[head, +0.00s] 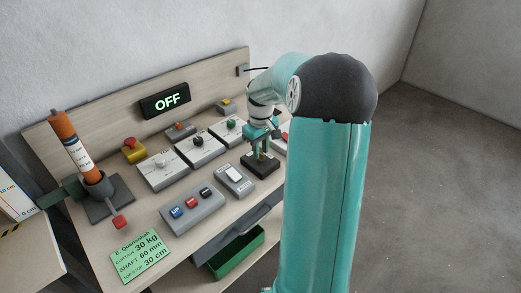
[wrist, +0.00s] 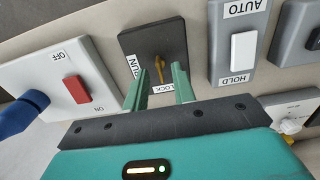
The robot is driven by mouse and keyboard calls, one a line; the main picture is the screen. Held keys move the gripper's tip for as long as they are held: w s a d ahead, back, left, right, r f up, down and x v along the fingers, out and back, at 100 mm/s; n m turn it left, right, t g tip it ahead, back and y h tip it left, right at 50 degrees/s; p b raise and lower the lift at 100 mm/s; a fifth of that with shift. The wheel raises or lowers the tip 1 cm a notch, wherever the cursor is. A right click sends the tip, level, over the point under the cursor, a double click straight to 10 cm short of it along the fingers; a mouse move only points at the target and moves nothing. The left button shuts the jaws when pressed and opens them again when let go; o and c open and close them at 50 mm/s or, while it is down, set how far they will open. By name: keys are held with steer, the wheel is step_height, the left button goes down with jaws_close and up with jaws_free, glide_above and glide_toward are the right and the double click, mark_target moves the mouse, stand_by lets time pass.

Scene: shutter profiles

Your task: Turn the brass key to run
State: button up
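The brass key (wrist: 160,66) stands in a black switch box (wrist: 138,42) in the wrist view. The box carries a RUN label at its left and a LOCK label nearer my gripper. My gripper (wrist: 159,74) is open, with one green finger on each side of the key and a gap to it on both sides. In the head view the black box (head: 258,169) sits at the right of the panel. My gripper (head: 262,143) points down over it there, and the key is small between the fingers.
A grey AUTO/HOLD rocker box (wrist: 240,45) and a white box with a red ON/OFF rocker (wrist: 77,88) flank the key box. A blue knob (wrist: 22,112) is at far left. In the head view, a lit OFF display (head: 166,101) is on the backboard and a green bin (head: 237,254) is below.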

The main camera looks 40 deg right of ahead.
steer(key=shift+f, duration=0.4)
steer(key=shift+w, duration=0.1)
jaws_close()
steer(key=shift+m, duration=0.4)
steer(key=m, duration=1.1)
steer(key=shift+m, duration=0.3)
steer(key=m, duration=0.5)
steer(key=shift+r+m, duration=0.1)
steer(key=shift+m, duration=0.2)
